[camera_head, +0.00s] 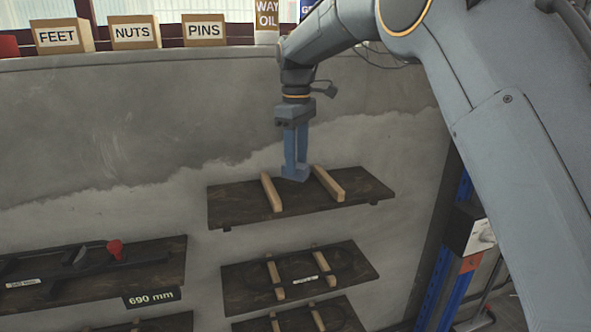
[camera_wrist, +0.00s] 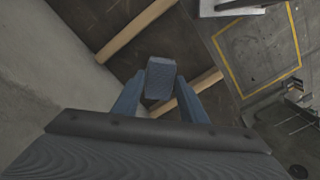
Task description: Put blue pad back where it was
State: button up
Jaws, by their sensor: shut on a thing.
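The blue pad (camera_wrist: 161,78) shows in the wrist view as a small blue-grey block between my gripper's two fingers. My gripper (camera_head: 295,168) points down over the top dark shelf (camera_head: 235,205) and is shut on the pad. In the head view the pad is hard to tell from the blue fingers. Their lower end is between the left wooden rail (camera_head: 271,192) and the right wooden rail (camera_head: 328,184) of this shelf. I cannot tell whether the pad touches the board.
Lower shelves with similar rails (camera_head: 355,262) are below. A left shelf (camera_head: 165,262) carries a red-knobbed tool (camera_head: 115,249). Boxes labelled FEET (camera_head: 60,37), NUTS (camera_head: 134,32) and PINS (camera_head: 204,30) stand on the ledge above. A blue post (camera_head: 445,290) is at right.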

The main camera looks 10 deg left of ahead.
jog(key=shift+f+p, duration=0.6)
jog(key=shift+f, duration=1.2)
jog(key=o, duration=0.9)
jog(key=shift+o, duration=0.2)
jog(key=shift+r+b, duration=1.3)
jog(key=shift+r, duration=2.45)
